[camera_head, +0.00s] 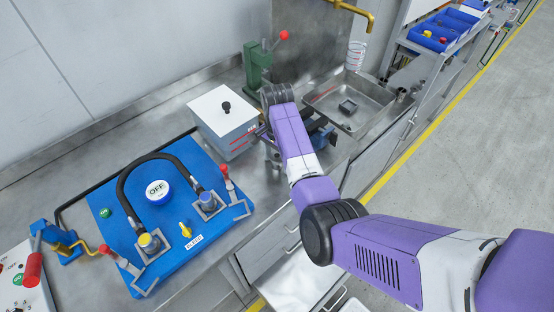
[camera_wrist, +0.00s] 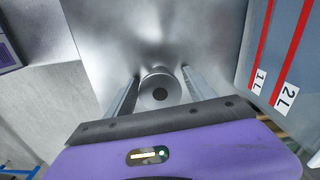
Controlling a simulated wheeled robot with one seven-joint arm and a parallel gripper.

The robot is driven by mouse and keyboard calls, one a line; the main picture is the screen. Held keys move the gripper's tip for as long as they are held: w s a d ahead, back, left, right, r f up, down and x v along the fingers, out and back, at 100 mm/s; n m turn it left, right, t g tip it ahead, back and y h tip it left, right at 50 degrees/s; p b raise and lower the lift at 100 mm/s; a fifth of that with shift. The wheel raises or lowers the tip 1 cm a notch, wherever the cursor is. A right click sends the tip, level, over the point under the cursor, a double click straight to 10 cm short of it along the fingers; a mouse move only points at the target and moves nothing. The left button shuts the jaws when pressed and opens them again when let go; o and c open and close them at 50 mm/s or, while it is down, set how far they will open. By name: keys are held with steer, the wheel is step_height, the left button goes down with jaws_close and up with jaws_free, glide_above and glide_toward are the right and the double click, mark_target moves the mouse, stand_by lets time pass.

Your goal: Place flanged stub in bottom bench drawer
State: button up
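The flanged stub (camera_wrist: 160,90) shows in the wrist view as a round grey piece with a dark centre, at the bare metal bench top (camera_wrist: 110,30). My gripper (camera_wrist: 160,76) has one finger on each side of it; whether they press on it I cannot tell. In the head view my arm hides the stub and most of the gripper. Below the bench front (camera_head: 268,248), a drawer (camera_head: 300,278) stands pulled out, its pale inside showing; it looks like the bottom one and is partly hidden by my arm.
A white-lidded tank (camera_head: 222,108) with litre marks stands close beside my gripper; its marked wall shows in the wrist view (camera_wrist: 285,60). A green press (camera_head: 257,68), a blue vise (camera_head: 322,136) and a sink (camera_head: 350,100) are nearby. A blue pump panel (camera_head: 165,215) lies left.

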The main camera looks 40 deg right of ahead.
jaws_close()
steer(key=shift+r, duration=0.15)
